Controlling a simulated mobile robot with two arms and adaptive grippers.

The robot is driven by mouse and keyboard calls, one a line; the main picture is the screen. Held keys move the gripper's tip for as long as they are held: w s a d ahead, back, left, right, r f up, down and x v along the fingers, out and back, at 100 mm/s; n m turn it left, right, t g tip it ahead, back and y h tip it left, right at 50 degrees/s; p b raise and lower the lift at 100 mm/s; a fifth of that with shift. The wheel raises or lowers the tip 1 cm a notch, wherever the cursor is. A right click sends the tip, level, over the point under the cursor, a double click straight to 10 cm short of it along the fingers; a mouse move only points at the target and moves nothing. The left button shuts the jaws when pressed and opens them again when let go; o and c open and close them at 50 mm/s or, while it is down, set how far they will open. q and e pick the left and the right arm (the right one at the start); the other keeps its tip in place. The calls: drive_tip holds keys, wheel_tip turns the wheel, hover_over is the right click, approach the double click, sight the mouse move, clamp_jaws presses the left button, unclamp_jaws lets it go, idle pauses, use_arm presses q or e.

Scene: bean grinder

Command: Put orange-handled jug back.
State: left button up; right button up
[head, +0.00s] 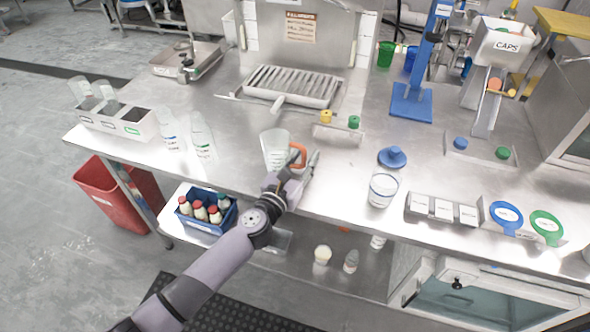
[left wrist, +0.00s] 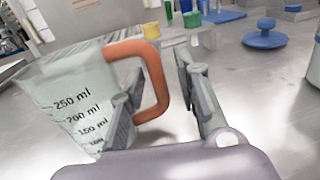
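The jug (head: 275,148) is clear, with an orange handle (head: 299,152) on its right side. It appears to stand on the steel counter near the front edge. In the left wrist view the jug (left wrist: 75,95) shows millilitre marks on its wall. My left gripper (head: 305,159) is at the handle, with its fingers apart. In the left wrist view one finger is on the jug side of the handle's outer bar (left wrist: 161,82) and the other is to its right, with a gap. Contact is unclear. My right gripper is out of view.
Two bottles (head: 203,137) and a bin with labelled compartments (head: 117,124) stand to the left. A drain grate (head: 292,86) is behind, with a small rack of yellow and green pieces (head: 338,134).

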use_arm(q)
drive_tip(key=v, duration=1.2)
